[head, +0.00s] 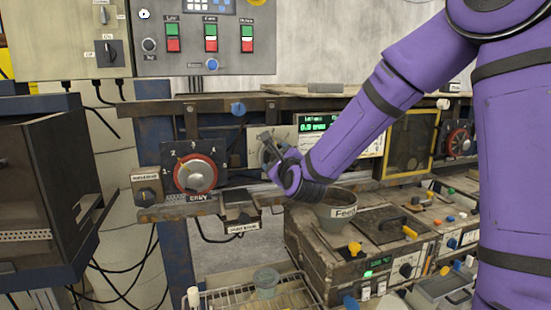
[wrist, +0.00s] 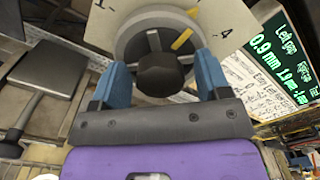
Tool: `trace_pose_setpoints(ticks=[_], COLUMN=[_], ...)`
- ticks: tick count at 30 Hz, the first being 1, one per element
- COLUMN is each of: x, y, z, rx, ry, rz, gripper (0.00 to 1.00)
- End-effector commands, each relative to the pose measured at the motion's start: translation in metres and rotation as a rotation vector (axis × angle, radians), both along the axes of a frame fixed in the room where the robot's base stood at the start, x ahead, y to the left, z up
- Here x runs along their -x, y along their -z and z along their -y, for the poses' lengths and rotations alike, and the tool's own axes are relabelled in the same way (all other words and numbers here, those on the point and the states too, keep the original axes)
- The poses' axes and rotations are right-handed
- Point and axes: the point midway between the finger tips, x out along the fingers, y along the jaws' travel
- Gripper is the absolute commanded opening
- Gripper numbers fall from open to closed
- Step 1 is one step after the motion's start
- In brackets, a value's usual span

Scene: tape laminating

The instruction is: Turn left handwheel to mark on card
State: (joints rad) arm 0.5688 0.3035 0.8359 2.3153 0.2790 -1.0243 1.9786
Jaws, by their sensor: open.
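The left handwheel (wrist: 126,42) is a grey ring with spokes, a dark knob (wrist: 160,74) and a yellow mark (wrist: 182,39), set on a pale panel (wrist: 100,25) in the wrist view. The yellow mark points to the upper right. My gripper (wrist: 162,76) is open, with its blue fingers on either side of the dark knob and visible gaps beside it. In the head view my gripper (head: 267,142) is in front of the panel and hides most of the wheel.
A green display (wrist: 284,50) above the card reads 0.9 mm. A red dial (head: 195,173) stands left of my gripper. A dark plate (wrist: 38,95) lies left of my fingers.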

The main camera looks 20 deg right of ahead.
Motion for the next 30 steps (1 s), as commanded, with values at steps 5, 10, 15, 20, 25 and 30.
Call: trace_pose_setpoints(ticks=[5,10,15,20,25,30], x=[0.0001,0.0,-0.0001,-0.0001,0.0001,0.0], y=[-0.0001,-0.0001,0.0,0.0,-0.0001,0.0002], z=[-0.0001,-0.0001,0.0,-0.0001,-0.0008,-0.0006], rx=[0.0,0.0,0.0,0.014,0.071,0.181], ry=[0.0,0.0,0.0,0.0,-0.001,0.0], rz=[0.0,0.0,0.0,0.0,0.001,0.0], gripper=[0.7,0.42,0.2,0.2,0.2,0.2])
